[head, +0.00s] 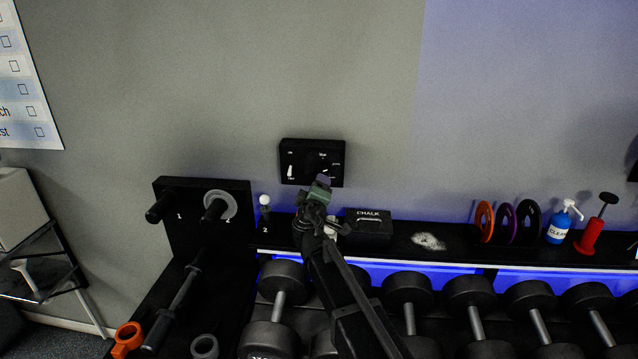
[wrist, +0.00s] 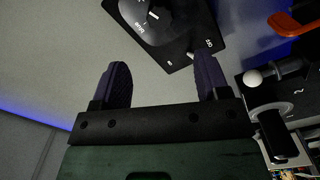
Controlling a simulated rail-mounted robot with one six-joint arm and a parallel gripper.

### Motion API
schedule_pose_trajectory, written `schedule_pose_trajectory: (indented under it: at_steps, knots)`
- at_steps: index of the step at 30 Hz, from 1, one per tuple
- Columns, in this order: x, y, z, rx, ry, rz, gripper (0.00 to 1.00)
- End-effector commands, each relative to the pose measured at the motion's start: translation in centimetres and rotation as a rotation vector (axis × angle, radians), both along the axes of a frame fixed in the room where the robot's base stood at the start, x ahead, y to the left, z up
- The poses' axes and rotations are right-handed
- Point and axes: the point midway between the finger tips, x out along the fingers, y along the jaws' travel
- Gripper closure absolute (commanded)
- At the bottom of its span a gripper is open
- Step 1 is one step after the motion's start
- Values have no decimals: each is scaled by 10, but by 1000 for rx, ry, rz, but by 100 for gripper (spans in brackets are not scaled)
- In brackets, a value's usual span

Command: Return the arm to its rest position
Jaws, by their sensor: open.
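My gripper (head: 322,180) is raised in front of the wall, at the lower right of a black wall panel (head: 300,160) in the head view. In the wrist view its two dark fingers (wrist: 162,72) stand wide apart with nothing between them. The same panel, with a round dial and white markings, shows beyond the fingertips in the wrist view (wrist: 178,42). My arm reaches up from the bottom of the head view. I cannot tell whether a fingertip touches the panel.
Several dumbbells (head: 475,310) lie below. A board with pegs (head: 170,235) and a grey ring (head: 231,205) stands left. The wall above is clear.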

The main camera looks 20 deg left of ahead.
Motion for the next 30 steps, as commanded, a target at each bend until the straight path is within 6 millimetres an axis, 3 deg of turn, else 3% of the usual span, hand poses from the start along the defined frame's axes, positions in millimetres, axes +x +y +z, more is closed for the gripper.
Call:
schedule_pose_trajectory:
  at_steps: [11, 14, 17, 23, 24, 26, 27, 30]
  knots:
    - [0, 0, 0, 0, 0, 0, 31]
    - [2, -11, -3, -21, 11, -62, 31]
    - [-14, -57, -28, 34, 168, -247, 31]
    - [-76, -219, -120, 161, 691, -657, 31]
    - [-95, -251, -137, 190, 811, -724, 31]
    - [-129, -295, -162, 243, 999, -813, 31]
    - [-155, -323, -176, 287, 1129, -864, 31]
    - [-222, -384, -202, 443, 1430, -948, 31]
